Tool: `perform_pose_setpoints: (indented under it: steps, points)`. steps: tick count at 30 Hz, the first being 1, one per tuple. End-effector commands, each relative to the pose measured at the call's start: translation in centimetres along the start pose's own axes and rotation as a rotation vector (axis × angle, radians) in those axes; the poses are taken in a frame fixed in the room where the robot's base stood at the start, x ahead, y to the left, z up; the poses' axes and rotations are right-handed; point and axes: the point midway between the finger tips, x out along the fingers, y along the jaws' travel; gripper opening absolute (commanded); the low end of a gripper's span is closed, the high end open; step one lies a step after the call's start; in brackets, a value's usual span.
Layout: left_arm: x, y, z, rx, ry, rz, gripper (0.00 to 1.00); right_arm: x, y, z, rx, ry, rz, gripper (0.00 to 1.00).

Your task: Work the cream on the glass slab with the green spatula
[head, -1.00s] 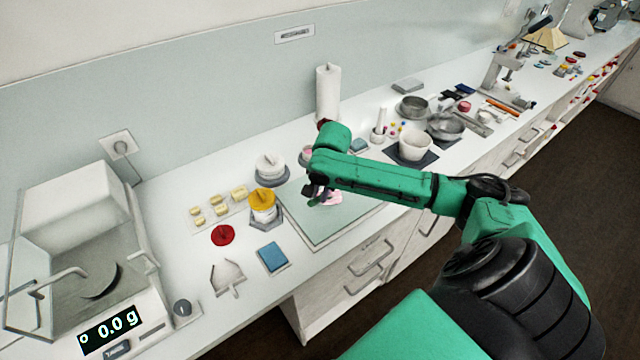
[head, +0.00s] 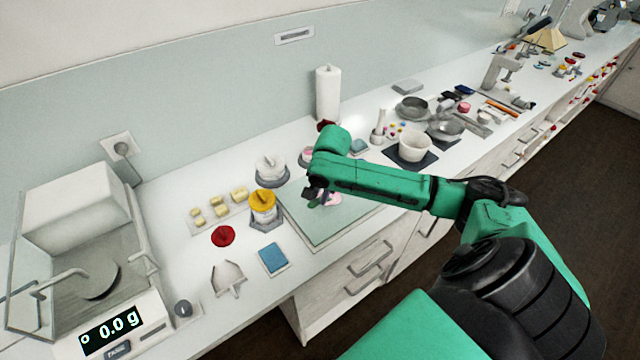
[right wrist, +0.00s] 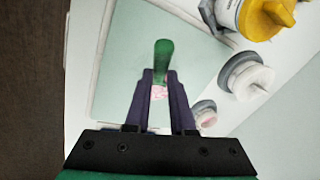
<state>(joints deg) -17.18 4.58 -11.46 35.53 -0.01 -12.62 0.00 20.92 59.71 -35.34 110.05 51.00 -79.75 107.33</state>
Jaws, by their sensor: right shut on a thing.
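The glass slab (head: 322,236) lies on the counter, a pale green square. Pink cream (head: 331,199) sits on it beneath my right gripper (head: 318,192). In the right wrist view my right gripper (right wrist: 160,88) is shut on the green spatula (right wrist: 163,55), whose rounded green end stands out past the fingertips. The cream (right wrist: 158,93) shows between the fingers, on the slab (right wrist: 115,45). Whether the spatula touches the cream is hidden. My left gripper is not in view.
A yellow-lidded jar (head: 262,206) and a white-lidded pot (head: 270,169) stand at the slab's left and back. A white mortar (head: 414,146) stands to the right. A balance (head: 95,270) is far left.

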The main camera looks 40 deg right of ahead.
Motion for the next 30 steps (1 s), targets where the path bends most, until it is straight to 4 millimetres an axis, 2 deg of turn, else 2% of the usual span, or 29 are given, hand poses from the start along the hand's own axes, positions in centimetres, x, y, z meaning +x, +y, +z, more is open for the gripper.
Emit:
perform_pose_setpoints:
  steps: [30]
  points:
    - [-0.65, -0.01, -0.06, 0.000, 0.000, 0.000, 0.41, 0.14, 0.05, 0.09, 0.000, -0.002, 0.001, 0.00]
